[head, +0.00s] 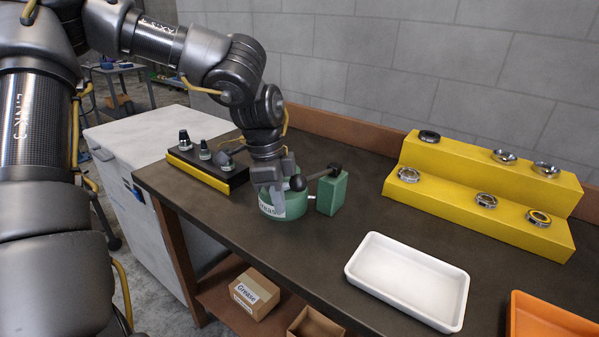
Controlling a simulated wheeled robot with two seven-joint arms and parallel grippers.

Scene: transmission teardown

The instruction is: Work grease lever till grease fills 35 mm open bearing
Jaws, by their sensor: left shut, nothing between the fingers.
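A green round grease pot (290,207) with a white "Grease" label stands on the dark workbench. A green block (332,193) beside it on the right carries a dark lever (318,176) with a ball knob (297,183) at its left end. My left gripper (274,208) points down at the pot, shut and empty, just left of the knob. I cannot tell if it touches the knob. The pot's inside is mostly hidden by the gripper. Several ring bearings, one of them here (486,201), sit on a yellow stepped rack (440,158). I cannot tell which is the 35 mm open one. My right gripper is out of view.
A white tray (360,280) lies at the bench front, with an orange tray (515,318) to its right. A black and yellow holder (205,178) with small dark-topped pieces stands left of the pot. Cardboard boxes (257,293) sit on the shelf below.

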